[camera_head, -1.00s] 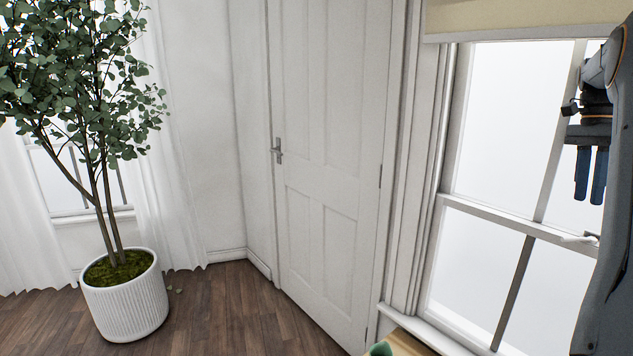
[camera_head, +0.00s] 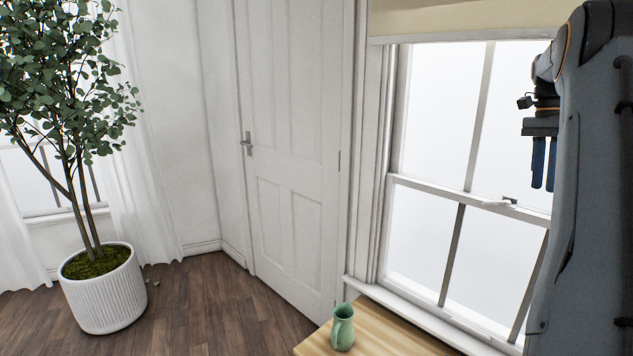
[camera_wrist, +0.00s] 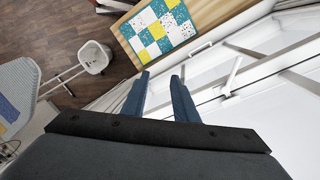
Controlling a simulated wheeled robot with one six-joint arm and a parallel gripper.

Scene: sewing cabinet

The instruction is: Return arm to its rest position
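The side window (camera_head: 430,215) is at the right in the head view, with a white frame and dark-looking muntins. Its latch (camera_head: 503,202), a small pale lever with a dark part, sits on the horizontal middle rail. My gripper (camera_head: 544,187) hangs with its blue fingers pointing down, above and right of the latch in the picture. In the wrist view my gripper (camera_wrist: 159,78) has a clear gap between its fingers and holds nothing. The pale lever of the latch (camera_wrist: 233,76) shows right of the fingers there, apart from them. My arm hides the window's right part.
A wooden tabletop (camera_head: 385,335) below the window bears a green pitcher (camera_head: 343,327). In the wrist view a patchwork quilt (camera_wrist: 160,30) lies on wood, with a white seat (camera_wrist: 95,57) and an ironing board (camera_wrist: 15,90) at left. A potted tree (camera_head: 105,290) stands far left.

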